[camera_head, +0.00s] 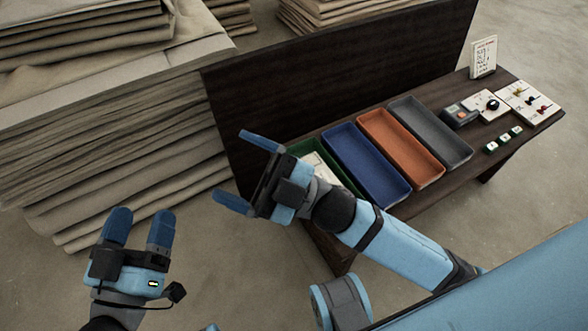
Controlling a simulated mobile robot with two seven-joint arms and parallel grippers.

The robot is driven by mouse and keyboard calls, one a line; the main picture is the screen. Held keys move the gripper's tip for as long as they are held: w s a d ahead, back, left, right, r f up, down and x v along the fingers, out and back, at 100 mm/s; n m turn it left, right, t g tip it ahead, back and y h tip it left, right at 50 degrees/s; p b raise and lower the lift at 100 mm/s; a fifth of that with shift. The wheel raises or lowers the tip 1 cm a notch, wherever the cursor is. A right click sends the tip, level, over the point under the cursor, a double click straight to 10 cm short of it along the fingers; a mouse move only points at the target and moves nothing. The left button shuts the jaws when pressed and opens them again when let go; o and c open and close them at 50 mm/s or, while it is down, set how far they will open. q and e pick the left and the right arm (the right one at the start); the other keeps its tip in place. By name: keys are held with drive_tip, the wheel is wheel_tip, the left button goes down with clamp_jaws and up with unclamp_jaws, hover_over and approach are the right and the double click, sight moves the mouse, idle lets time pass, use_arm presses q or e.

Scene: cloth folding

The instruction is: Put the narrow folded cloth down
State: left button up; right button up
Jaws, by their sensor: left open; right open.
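I cannot pick out a single narrow folded cloth for sure. Beige, flat, layered material is piled in a large stack (110,135) at the left. My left gripper (141,216) is at the lower left, in front of the stack, with its two blue fingers apart and nothing between them. My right gripper (230,163) is near the middle, in front of the dark table's left end, its blue fingers spread wide towards the stack. It is empty. It partly hides the green tray (297,148), where a pale flat item (322,168) shows.
The dark table has a tall back panel (340,70). On it are a blue tray (365,165), an orange tray (400,148), a grey tray (430,132), a small dark device (459,115), cards (528,102) and a standing sign (483,58). Bare floor (215,285) shows between my grippers.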

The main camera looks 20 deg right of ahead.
drive_tip(key=d+f+m+t+h, duration=0.4)
drive_tip(key=d+m+h, duration=0.3)
drive_tip(key=m+h, duration=0.5)
drive_tip(key=m+t, duration=0.1)
drive_tip(key=m, duration=0.4)
drive_tip(key=shift+s+d+f+t+h, duration=0.15)
drive_tip(key=shift+s+d+t+h, duration=0.15)
drive_tip(key=shift+s+t, duration=0.1)
use_arm(q)
drive_tip(key=s+a+r+g+y+p, duration=0.4)
drive_tip(key=a+r+g+y+p, duration=0.2)
drive_tip(key=p, duration=3.2)
drive_tip(key=shift+a+r, duration=0.4)
drive_tip(key=shift+a, duration=0.6)
use_arm(e)
drive_tip(key=s+d+r+g+h, duration=0.4)
drive_tip(key=d+r+g+h, duration=0.2)
drive_tip(key=d, duration=0.1)
drive_tip(key=shift+d+r+m, duration=0.3)
drive_tip(key=shift+d+r, duration=0.05)
drive_tip(key=shift+d, duration=0.05)
